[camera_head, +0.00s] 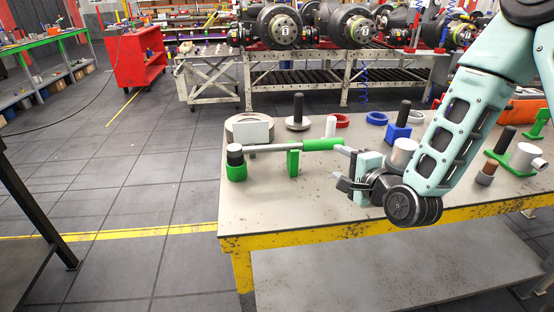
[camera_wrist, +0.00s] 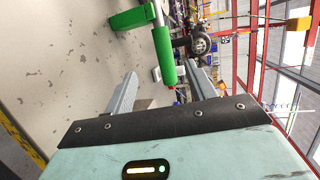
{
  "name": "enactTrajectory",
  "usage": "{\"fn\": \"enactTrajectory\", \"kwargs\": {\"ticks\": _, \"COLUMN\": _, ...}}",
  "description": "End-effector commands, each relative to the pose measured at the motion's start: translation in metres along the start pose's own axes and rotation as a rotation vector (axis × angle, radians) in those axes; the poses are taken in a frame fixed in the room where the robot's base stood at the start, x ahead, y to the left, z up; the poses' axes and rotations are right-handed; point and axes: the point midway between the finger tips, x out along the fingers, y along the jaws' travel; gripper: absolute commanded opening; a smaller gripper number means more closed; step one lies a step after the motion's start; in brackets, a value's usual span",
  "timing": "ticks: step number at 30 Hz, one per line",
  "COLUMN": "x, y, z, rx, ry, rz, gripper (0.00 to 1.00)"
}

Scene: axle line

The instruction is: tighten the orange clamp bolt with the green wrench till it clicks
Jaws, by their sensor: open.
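The green wrench shows in the head view as a green handle (camera_head: 322,144) with a grey shaft (camera_head: 272,148). It lies level across a green stand (camera_head: 293,162), its left end at a green-and-black upright piece (camera_head: 236,170). My gripper (camera_head: 339,165) is open at the handle's right end. In the wrist view the handle (camera_wrist: 163,50) points into the space between my spread fingers (camera_wrist: 161,73); neither finger appears to touch it. I cannot make out an orange clamp bolt in either view.
A round grey part with a white block (camera_head: 252,130) stands behind the wrench. Behind are a black-handled disc (camera_head: 297,115), a red ring (camera_head: 342,121) and a blue block (camera_head: 397,132). The table's front left (camera_head: 275,205) is clear, with a yellow edge (camera_head: 320,233).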

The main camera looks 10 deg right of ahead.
Motion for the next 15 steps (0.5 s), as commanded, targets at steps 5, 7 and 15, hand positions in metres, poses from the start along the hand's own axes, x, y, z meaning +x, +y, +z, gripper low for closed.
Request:
{"fn": "enactTrajectory", "kwargs": {"ticks": 5, "x": 0.012, "y": 0.005, "z": -0.001, "rx": -0.002, "ry": 0.001, "rz": -0.004, "gripper": 0.56}}
{"fn": "enactTrajectory", "kwargs": {"ticks": 7, "x": 0.015, "y": 0.004, "z": 0.0, "rx": -0.002, "ry": 0.001, "rz": -0.004, "gripper": 0.56}}
{"fn": "enactTrajectory", "kwargs": {"ticks": 15, "x": 0.05, "y": -0.002, "z": 0.001, "rx": 0.002, "ry": 0.0, "rz": 0.001, "gripper": 0.56}}
